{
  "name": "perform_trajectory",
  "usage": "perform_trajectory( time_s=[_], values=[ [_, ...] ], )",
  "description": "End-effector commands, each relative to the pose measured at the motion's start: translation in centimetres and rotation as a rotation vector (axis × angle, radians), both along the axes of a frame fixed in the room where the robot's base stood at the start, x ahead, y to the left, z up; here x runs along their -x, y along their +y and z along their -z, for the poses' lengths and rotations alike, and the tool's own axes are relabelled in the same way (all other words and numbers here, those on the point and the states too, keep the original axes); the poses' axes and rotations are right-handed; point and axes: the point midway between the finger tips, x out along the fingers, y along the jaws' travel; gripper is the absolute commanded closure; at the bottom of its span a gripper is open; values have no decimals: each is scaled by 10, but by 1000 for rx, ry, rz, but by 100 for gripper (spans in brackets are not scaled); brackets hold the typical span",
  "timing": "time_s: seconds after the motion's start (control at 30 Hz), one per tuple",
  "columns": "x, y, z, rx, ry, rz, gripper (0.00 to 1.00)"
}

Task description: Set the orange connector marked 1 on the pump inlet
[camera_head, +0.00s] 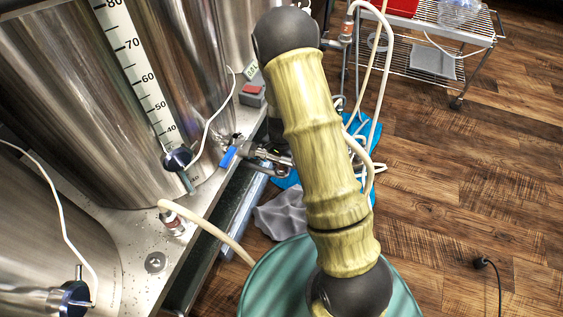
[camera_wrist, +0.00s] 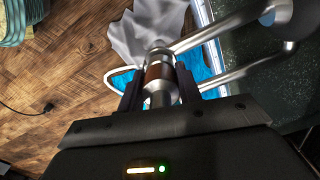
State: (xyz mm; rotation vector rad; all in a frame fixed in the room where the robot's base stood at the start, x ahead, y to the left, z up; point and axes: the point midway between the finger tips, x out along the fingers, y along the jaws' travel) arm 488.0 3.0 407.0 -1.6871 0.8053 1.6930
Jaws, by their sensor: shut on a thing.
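In the wrist view my gripper (camera_wrist: 159,88) has its two dark fingers closed on either side of a silver connector with a brown-orange band (camera_wrist: 158,73). No number can be read on it. Silver pipes (camera_wrist: 232,72) run close beside it on the right; I cannot tell whether they touch it or which part is the pump inlet. In the head view my arm covers the gripper and most of this spot. Another banded connector (camera_head: 173,223) stands on the metal ledge with a pale hose, and one more (camera_head: 346,28) is at the top on a hose.
Steel tanks (camera_head: 60,90) fill the left. A blue-handled valve (camera_head: 229,156) juts out near the ledge (camera_head: 140,245). A grey cloth (camera_head: 282,213) and blue material (camera_head: 368,130) lie low down. A green drum top (camera_head: 262,285) is in front. Wooden floor (camera_head: 455,190) on the right is mostly clear.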

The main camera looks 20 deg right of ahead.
Motion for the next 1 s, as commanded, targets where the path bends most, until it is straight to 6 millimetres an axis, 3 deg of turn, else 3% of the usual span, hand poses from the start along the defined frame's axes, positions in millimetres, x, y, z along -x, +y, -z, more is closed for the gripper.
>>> perform_trajectory(
  time_s=[0.3,0.33,0.47,0.77,1.0],
  values=[
    [0,0,6,0,0,0,97],
    [0,0,6,0,0,0,64],
    [0,0,5,-1,-1,0,40],
    [0,0,4,0,0,0,40],
    [-1,0,-22,0,-2,-1,40]
  ],
)
